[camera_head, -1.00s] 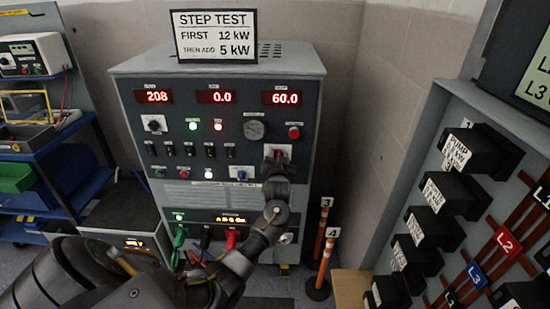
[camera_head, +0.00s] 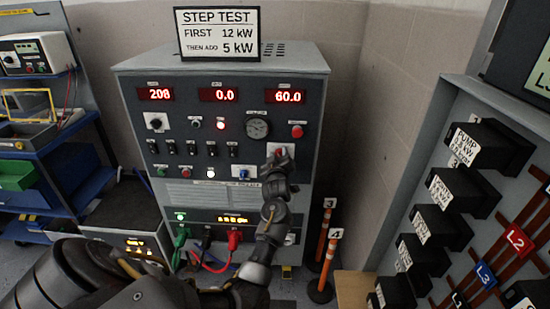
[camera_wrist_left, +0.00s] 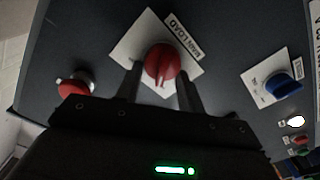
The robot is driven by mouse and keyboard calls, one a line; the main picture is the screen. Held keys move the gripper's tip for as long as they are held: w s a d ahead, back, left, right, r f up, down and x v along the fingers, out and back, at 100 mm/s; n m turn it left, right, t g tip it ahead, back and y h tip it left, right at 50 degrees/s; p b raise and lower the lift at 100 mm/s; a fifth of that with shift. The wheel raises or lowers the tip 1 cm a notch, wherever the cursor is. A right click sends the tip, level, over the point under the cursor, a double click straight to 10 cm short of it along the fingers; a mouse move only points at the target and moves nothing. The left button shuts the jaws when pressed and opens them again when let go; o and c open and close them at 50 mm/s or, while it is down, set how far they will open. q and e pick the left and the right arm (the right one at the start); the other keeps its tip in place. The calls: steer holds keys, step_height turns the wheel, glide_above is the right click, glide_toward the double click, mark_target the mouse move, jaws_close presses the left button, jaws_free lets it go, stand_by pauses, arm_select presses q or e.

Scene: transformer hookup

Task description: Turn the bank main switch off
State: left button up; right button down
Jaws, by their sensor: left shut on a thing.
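The red rotary knob of the main switch (camera_wrist_left: 162,62) sits on a white square plate on the load bank's front panel, with a label that seems to read MAIN LOAD. My left gripper (camera_head: 278,160) reaches up to it at the panel's right side. In the left wrist view its two fingers (camera_wrist_left: 158,80) stand on either side of the knob, shut on it. In the head view the gripper mostly hides the knob. The load bank (camera_head: 308,100) shows red displays of 208, 0.0 and 60.0. My right gripper is not in view.
A red button (camera_wrist_left: 75,85) and a blue knob (camera_wrist_left: 284,86) flank the switch. Red and green plugs (camera_head: 234,238) sit low on the bank. Orange posts (camera_head: 328,250) stand right of it. A panel with black breakers (camera_head: 460,185) is at the right, a blue cart (camera_head: 75,160) at the left.

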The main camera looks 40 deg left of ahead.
arm_select(q)
steer(key=shift+s+a+r+n, duration=0.15)
steer(key=shift+a+n, duration=0.15)
steer(key=shift+n, duration=0.8)
steer(key=shift+n+b, duration=0.3)
steer(key=shift+c, duration=0.2)
steer(key=o, duration=1)
steer(key=shift+d+f, duration=0.1)
steer(key=shift+f, duration=0.1)
